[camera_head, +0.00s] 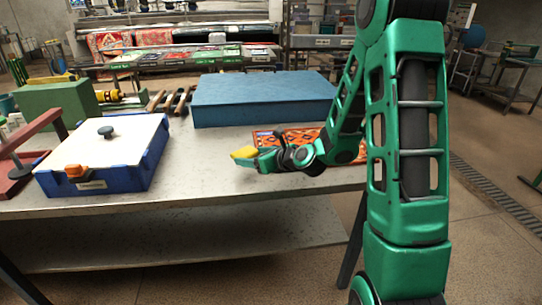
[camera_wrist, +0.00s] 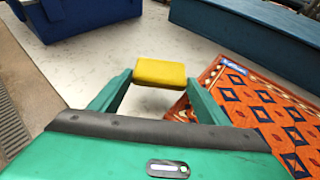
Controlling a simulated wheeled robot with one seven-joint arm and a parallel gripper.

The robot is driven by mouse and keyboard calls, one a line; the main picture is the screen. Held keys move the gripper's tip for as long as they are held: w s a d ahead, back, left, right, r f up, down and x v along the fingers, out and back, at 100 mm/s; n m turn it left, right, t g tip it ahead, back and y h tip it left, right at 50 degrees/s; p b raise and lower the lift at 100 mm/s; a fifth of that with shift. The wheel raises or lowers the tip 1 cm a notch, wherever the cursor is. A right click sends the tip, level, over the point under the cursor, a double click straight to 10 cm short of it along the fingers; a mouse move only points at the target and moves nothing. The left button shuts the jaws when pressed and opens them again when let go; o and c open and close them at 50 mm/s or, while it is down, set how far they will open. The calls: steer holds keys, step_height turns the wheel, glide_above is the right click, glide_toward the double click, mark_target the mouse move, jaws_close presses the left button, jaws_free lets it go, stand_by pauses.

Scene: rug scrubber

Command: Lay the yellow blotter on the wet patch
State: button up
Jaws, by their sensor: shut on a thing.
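The yellow blotter (camera_wrist: 160,73) is a small block with rounded edges, held between the two green fingers of my gripper (camera_wrist: 158,86). In the head view the yellow blotter (camera_head: 243,153) shows at the tip of my gripper (camera_head: 257,158), above the grey table near its front edge. An orange-red patterned rug (camera_wrist: 262,118) lies to the right of the blotter in the wrist view; the blotter appears off to its side. The rug (camera_head: 272,137) is partly hidden behind my arm in the head view. I cannot make out a wet patch on its visible part.
A large blue block (camera_head: 262,97) stands behind the rug. A blue-sided box with a white top (camera_head: 105,150) is on the left, beside a red frame (camera_head: 38,150). Several hand tools (camera_head: 172,101) lie at the back. The table (camera_head: 205,172) is clear between box and gripper.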

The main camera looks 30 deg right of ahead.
mark_target(246, 153)
steer(key=s+a+r+n+y, duration=0.2)
steer(key=s+a+r, duration=0.35)
steer(key=a, duration=0.35)
steer(key=shift+g, duration=0.4)
steer(key=w+d+f, duration=0.2)
steer(key=w, duration=0.1)
steer(key=w+d+f, duration=0.2)
steer(key=w, duration=0.1)
steer(key=w+d+f, duration=0.2)
steer(key=w+d, duration=0.1)
steer(key=shift+w+d+f, duration=0.1)
steer(key=shift+w+f, duration=0.05)
steer(key=shift+w, duration=0.1)
steer(key=shift+f, duration=1.95)
steer(key=o, duration=0.8)
steer(key=shift+f, duration=0.1)
steer(key=shift+c, duration=0.2)
